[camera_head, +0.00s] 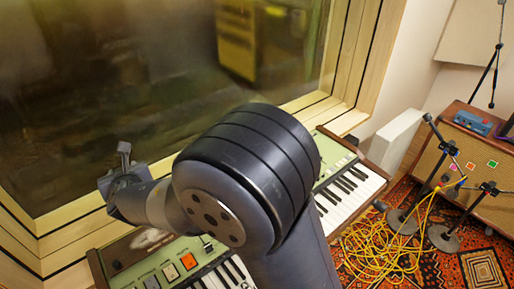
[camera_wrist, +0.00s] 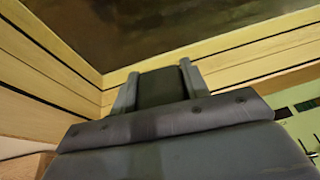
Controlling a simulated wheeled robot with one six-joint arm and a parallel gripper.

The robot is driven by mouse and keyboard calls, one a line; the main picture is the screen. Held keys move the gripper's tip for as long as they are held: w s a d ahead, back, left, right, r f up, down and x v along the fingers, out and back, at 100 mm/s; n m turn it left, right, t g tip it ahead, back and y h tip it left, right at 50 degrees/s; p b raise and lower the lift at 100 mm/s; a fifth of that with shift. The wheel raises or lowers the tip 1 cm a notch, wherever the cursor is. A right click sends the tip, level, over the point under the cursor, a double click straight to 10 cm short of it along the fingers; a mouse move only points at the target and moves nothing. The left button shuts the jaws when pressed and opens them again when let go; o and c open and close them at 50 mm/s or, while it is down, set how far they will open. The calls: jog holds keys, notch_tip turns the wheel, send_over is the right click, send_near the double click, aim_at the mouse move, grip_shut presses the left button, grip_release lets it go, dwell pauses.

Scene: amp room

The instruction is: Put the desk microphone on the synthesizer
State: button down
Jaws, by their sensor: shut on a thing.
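The synthesizer (camera_head: 347,196) has a green panel, white and black keys and wooden ends. It stands along the window, and my arm hides its middle. My gripper (camera_head: 122,165) is above and behind its left end, near the window. In the wrist view my gripper (camera_wrist: 155,92) is shut on a dark, blocky thing, which I take to be the desk microphone (camera_wrist: 160,87). Its shape is mostly hidden by the fingers. In the head view it is too small to tell apart from the fingers. No other desk microphone shows.
A wood-framed window (camera_head: 130,90) rises close behind the synthesizer. At right, microphone stands (camera_head: 443,235) and a tangle of yellow cable (camera_head: 385,250) are on a patterned rug. A brown amplifier (camera_head: 485,165) with a blue box (camera_head: 472,122) on top stands beyond.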

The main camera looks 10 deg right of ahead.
jog(key=w+d+m+t+h+p, duration=0.15)
jog(key=w+d+m+h, duration=0.3)
jog(key=w+d, duration=1.85)
jog(key=w+d+f+m+h+p, duration=0.15)
jog(key=w+d, duration=0.25)
jog(key=d, duration=1.4)
jog(key=w+d+f+m+h, duration=0.1)
jog(key=w+d+m+h, duration=0.2)
jog(key=d, duration=1.4)
notch_tip(320, 180, down, 9)
jog(key=w+b, duration=0.1)
jog(key=b, duration=0.8)
jog(key=shift+r+n+g, duration=0.15)
jog(key=shift+n+g, duration=0.2)
jog(key=shift+n, duration=0.05)
jog(key=c, duration=0.8)
grip_release()
jog(key=shift+f, duration=0.25)
jog(key=shift+o, duration=0.2)
